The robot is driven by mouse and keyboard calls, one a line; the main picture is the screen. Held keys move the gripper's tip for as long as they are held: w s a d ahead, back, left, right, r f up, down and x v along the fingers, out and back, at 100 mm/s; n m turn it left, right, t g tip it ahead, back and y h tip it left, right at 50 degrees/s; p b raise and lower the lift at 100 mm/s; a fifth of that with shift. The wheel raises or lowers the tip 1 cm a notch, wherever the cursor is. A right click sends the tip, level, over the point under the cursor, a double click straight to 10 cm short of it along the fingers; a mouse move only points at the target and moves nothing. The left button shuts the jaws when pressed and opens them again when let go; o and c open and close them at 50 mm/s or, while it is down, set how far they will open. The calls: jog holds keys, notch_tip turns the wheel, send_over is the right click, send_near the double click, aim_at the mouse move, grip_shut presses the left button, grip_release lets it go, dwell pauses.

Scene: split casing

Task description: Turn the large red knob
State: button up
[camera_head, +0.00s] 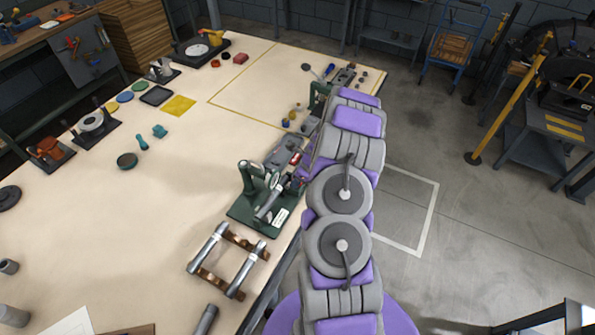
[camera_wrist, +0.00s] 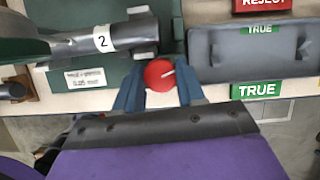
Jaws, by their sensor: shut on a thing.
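The red knob (camera_wrist: 157,72) is round with a short white mark on its face. It sits in the middle of the wrist view, between the two blue fingers of my gripper (camera_wrist: 159,84). The fingers are shut on its left and right sides. In the head view my arm reaches to the table's right edge, and I cannot make out the knob there. A grey cylinder (camera_wrist: 100,42) labelled "2" lies in a dark green fixture (camera_wrist: 85,78) to the left of the knob. The fixture also shows in the head view (camera_head: 240,213).
A grey tray (camera_wrist: 255,52) with green "TRUE" labels (camera_wrist: 257,91) is right of the knob, below a red "REJECT" label (camera_wrist: 263,4). A rack with two metal rods (camera_head: 240,274) stands in front of the fixture. The table's middle (camera_head: 190,180) is mostly clear.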

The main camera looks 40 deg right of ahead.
jog(key=shift+r+m+h+p, duration=0.1)
jog(key=shift+m+h+p, duration=0.2)
jog(key=shift+m+p, duration=0.55)
jog(key=shift+d, duration=0.1)
jog(key=o, duration=1.1)
jog(key=shift+c, duration=0.2)
jog(key=shift+s+r+p, duration=0.1)
jog(key=shift+r+p, duration=0.2)
jog(key=p+v, duration=0.2)
jog(key=v, duration=1.4)
jog(key=shift+s, duration=0.3)
jog(key=shift+d+r, duration=0.1)
